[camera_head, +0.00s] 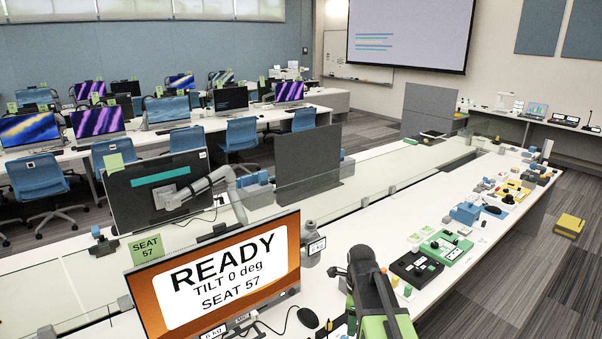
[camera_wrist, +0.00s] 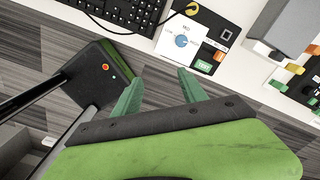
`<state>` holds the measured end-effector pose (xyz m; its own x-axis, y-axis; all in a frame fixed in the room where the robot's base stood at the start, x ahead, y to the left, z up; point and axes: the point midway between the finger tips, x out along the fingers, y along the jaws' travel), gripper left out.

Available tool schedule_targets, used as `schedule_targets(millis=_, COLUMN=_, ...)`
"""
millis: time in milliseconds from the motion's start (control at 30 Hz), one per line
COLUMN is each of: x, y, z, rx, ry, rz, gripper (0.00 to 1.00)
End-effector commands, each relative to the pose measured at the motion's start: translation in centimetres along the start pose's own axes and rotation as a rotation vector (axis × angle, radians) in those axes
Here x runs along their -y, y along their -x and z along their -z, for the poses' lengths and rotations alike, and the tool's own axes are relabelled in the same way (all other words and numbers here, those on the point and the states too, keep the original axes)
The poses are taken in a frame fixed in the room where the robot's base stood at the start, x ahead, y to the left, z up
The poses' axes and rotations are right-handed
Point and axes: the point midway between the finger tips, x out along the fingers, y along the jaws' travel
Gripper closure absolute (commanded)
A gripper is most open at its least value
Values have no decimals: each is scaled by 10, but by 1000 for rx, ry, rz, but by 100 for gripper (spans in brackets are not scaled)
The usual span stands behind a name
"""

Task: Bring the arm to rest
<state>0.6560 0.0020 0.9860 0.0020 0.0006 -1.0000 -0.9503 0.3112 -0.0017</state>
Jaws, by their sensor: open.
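My arm (camera_head: 370,280), dark with a green part, rises at the lower middle of the head view, in front of the long white table. Its fingertips cannot be made out there. In the wrist view my gripper (camera_wrist: 160,77) has its two green fingers spread apart with nothing between them. The fingers point toward the table edge, over the grey carpet floor. The gripper appears apart from the table things.
A READY monitor (camera_head: 222,277) stands left of my arm, with a mouse (camera_head: 308,318) beside it. Black and green boxes (camera_head: 416,266) lie right of the arm. The wrist view shows a keyboard (camera_wrist: 125,12) and a dial panel (camera_wrist: 184,42) near the table edge.

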Motion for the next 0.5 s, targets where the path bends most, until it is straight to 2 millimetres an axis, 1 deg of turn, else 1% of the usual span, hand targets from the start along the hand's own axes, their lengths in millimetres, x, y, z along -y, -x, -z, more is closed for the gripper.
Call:
schedule_targets(millis=33, x=-16, y=-2, z=6, rx=0, ry=121, rz=0, gripper=50)
schedule_targets(millis=167, x=-42, y=-3, z=15, rx=0, ry=532, rz=0, gripper=50)
schedule_targets(millis=200, x=-51, y=-4, z=18, rx=0, ry=675, rz=-1, gripper=50)
schedule_targets(millis=267, x=-62, y=-4, z=22, rx=0, ry=901, rz=-1, gripper=50)
schedule_targets(millis=300, x=-69, y=-4, z=24, rx=0, ry=1054, rz=-1, gripper=50)
schedule_targets(millis=400, x=-79, y=-3, z=27, rx=0, ry=1400, rz=-1, gripper=50)
schedule_targets(millis=500, x=-80, y=-3, z=28, rx=0, ry=1662, rz=-2, gripper=50)
